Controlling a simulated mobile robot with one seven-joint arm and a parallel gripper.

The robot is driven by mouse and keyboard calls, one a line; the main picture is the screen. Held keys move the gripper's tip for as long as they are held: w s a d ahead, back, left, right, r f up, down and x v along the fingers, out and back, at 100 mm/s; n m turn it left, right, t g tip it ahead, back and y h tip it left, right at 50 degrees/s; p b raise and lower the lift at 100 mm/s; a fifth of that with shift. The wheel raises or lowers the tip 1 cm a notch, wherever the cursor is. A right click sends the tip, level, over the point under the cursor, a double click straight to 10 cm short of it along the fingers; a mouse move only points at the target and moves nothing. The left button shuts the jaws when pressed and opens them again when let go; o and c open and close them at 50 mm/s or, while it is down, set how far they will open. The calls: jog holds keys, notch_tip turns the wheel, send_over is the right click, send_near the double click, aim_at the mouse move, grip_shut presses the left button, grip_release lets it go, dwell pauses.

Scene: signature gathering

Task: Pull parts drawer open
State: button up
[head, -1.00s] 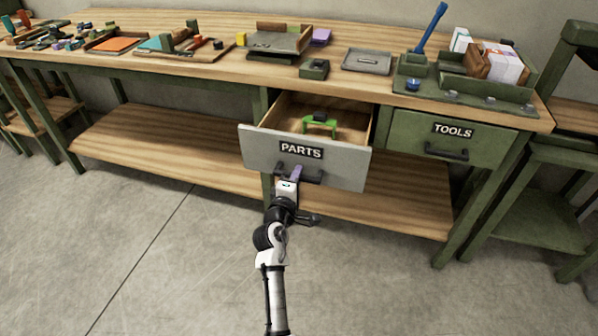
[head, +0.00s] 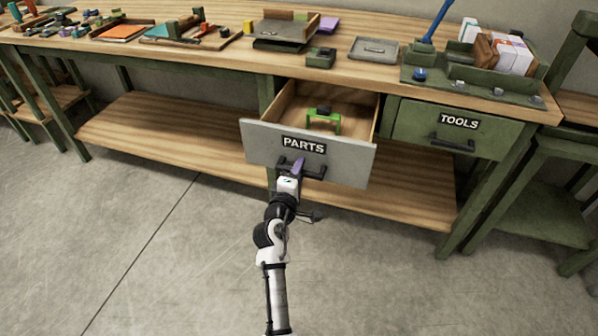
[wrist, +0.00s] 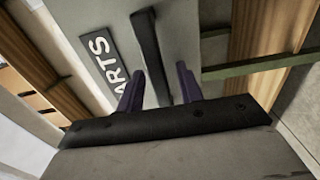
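The parts drawer (head: 258,146) has a grey front with a PARTS label and a dark bar handle (head: 316,175). It stands well out from the bench, with its wooden inside showing. A green clamp-like part with a dark top (head: 323,120) sits inside it. My gripper (head: 298,166) is at the handle, left of its middle in the head view. In the wrist view, its purple fingers (wrist: 163,70) stand apart on either side of the handle bar (wrist: 151,50). A gap shows between the bar and the right finger. Contact with the left finger is unclear.
The closed green TOOLS drawer (head: 425,130) is to the right. The wooden bench top (head: 235,57) carries trays, small parts and a tool caddy. A lower shelf (head: 150,130) runs below. The concrete floor (head: 150,225) in front is clear.

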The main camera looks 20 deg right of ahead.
jog(key=b+v, duration=0.3)
jog(key=v, duration=1)
jog(key=shift+s+a, duration=0.25)
jog(key=shift+s, duration=0.1)
